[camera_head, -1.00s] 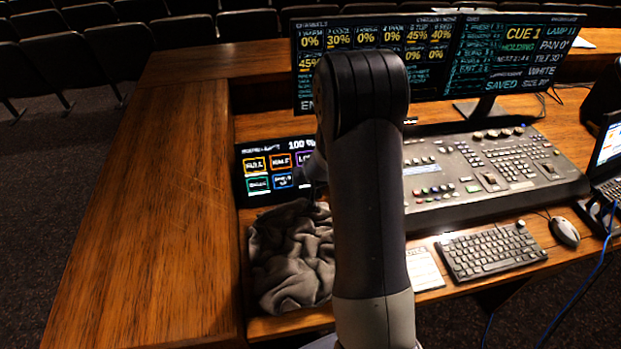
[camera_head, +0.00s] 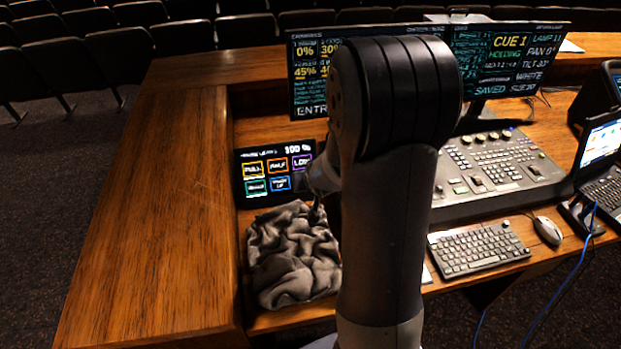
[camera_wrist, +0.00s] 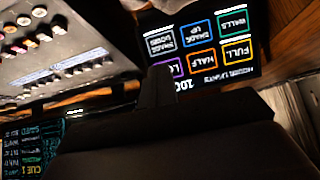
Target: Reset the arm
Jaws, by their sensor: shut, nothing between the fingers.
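My arm rises through the middle of the head view and hides part of the desk behind it. Only a little of my gripper (camera_head: 317,208) shows there, at the left side of the arm, between the house-lights touch panel (camera_head: 265,194) and the crumpled grey cloth (camera_head: 292,258). In the wrist view, the dark fingers of my gripper (camera_wrist: 157,88) are together with nothing held, in front of the lower edge of the touch panel (camera_wrist: 208,72), which appears upside down. I cannot tell how far the fingertips are from the panel.
A large monitor (camera_head: 312,88) stands behind the arm. The lighting console (camera_head: 495,165), keyboard (camera_head: 480,248), mouse (camera_head: 547,231) and laptop (camera_head: 600,145) are to the right. A blue cable (camera_head: 565,280) hangs at the right. The wooden desk top (camera_head: 160,200) at the left is clear.

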